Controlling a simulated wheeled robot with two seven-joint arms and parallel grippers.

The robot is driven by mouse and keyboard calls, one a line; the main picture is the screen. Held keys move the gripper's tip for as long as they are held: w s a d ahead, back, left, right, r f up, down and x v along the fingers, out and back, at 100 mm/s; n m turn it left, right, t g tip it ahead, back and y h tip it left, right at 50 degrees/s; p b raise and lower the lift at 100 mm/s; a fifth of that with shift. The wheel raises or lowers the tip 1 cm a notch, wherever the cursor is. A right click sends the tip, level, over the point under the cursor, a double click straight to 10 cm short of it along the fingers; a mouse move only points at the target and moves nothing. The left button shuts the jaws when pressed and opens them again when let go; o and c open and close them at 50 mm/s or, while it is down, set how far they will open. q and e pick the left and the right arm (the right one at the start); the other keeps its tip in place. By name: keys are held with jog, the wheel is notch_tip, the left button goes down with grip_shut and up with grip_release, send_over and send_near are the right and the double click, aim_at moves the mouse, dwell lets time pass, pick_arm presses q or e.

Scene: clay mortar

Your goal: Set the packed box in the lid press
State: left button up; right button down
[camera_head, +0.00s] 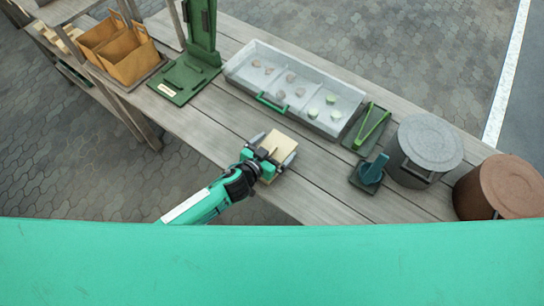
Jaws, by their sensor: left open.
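A small tan box (277,144) sits on the wooden table near its front edge. My left gripper (271,152) is open at the box, with its fingers on either side of it. I cannot tell whether the fingers touch the box, and the gripper hides part of it. The dark green lid press (188,72), with a flat base and a tall upright column, stands at the back left of the table. Its base looks empty. My right gripper is not in view.
A pale divided tray (345,88) with several small lumps lies behind the box. To the right are green tongs (371,126), a blue-green tool (372,172), a grey lidded bin (428,145) and a brown one (500,187). Brown carriers (130,60) stand far left.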

pick_arm(q)
jog(key=shift+w+f, duration=0.1)
jog(key=shift+w, duration=0.1)
jog(key=c, duration=1.2)
